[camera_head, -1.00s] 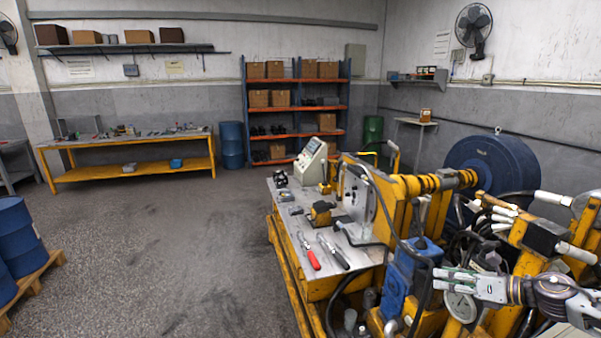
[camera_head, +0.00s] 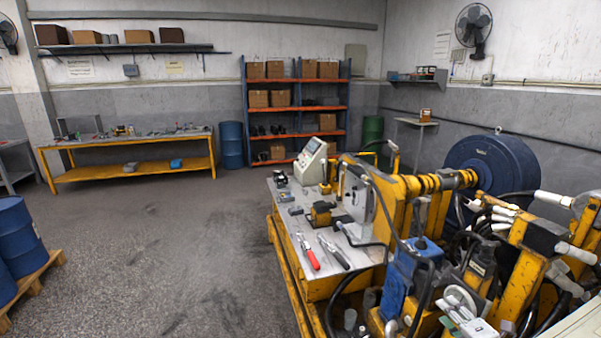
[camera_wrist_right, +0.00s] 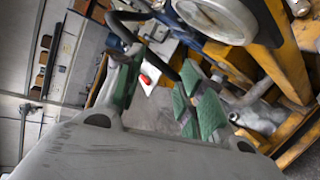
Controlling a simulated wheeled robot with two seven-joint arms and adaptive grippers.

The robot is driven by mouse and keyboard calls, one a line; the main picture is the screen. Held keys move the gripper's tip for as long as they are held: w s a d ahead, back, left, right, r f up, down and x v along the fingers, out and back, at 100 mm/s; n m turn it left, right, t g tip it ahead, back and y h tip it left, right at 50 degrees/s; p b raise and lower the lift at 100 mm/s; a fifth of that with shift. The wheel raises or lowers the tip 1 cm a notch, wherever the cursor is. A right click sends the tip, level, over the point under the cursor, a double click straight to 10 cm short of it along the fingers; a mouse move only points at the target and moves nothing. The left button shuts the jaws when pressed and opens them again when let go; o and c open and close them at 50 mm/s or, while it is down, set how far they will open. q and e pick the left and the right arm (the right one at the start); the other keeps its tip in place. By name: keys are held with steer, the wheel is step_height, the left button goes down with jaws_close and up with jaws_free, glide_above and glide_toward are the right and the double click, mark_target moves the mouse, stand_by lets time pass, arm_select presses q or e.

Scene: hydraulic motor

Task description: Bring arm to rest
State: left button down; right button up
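My right gripper (camera_head: 457,310) shows at the lower right edge of the head view, low in front of the yellow hydraulic machine (camera_head: 405,195). Its arm is mostly cut off by the bottom of the picture. In the right wrist view the gripper (camera_wrist_right: 160,88) has its green-padded fingers apart, with nothing held between them. My left gripper is not in view.
The machine's bench top (camera_head: 290,220) holds a red-handled tool (camera_head: 309,255) and other tools. Hoses and yellow framing crowd the right side. A blue motor drum (camera_head: 490,165) stands behind. Blue barrels (camera_head: 18,240) stand on a pallet at left. The floor (camera_head: 170,240) between is clear.

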steer(key=s+a+f+m+g+h, duration=0.2)
steer(key=s+a+f+m+g, duration=0.25)
steer(key=s+m, duration=0.35)
steer(key=s+a+f+m+g+h, duration=0.1)
steer(key=s+a+f+m+g, duration=0.3)
steer(key=s+a+f+m, duration=0.3)
steer(key=s+a+r+m+g+y, duration=0.25)
steer(key=s+a+m, duration=0.25)
steer(key=s+a, duration=0.3)
step_height(320, 180, down, 34)
steer(key=s+g, duration=0.2)
steer(key=s+d+f, duration=0.2)
steer(key=s+f, duration=0.8)
steer(key=s, duration=0.1)
steer(key=s+d+f, duration=0.2)
steer(key=s+f, duration=0.7)
steer(key=s, duration=0.2)
steer(key=shift+s+d+f+n+g, duration=0.2)
steer(key=shift+d+f+n+g, duration=0.1)
steer(key=shift+d+f+g, duration=0.1)
stand_by(1.5)
